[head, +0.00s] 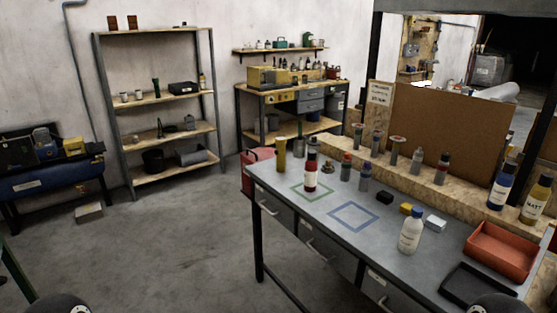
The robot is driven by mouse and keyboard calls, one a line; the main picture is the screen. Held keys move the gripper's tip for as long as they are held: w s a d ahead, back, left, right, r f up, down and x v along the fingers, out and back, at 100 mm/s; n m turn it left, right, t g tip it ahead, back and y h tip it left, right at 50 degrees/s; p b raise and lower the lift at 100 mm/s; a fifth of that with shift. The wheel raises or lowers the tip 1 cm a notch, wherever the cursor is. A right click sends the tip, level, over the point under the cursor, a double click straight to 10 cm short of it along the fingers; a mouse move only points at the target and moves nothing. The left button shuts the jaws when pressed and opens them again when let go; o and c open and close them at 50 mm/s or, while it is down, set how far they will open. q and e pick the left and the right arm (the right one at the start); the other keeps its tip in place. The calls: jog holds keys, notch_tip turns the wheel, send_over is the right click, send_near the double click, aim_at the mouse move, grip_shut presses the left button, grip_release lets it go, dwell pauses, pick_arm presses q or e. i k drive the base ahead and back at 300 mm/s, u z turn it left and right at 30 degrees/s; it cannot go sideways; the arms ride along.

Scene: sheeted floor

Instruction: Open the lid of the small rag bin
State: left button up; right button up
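No object is clearly recognisable as the small rag bin in the head view. A red container (247,178) stands on the floor behind the left end of the grey workbench (300,222), mostly hidden by it. I cannot tell whether it is the rag bin or whether it has a lid. Neither of my grippers is in view. Only dark rounded parts of my own arms show at the bottom edge, at left and right.
A shelf rack (157,97) stands at the back left.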

aim_at(266, 152)
jog(key=u, duration=0.25)
jog(key=i, duration=1.6)
jog(key=u, duration=0.65)
jog(key=i, duration=2.1)
jog(key=z, duration=0.45)
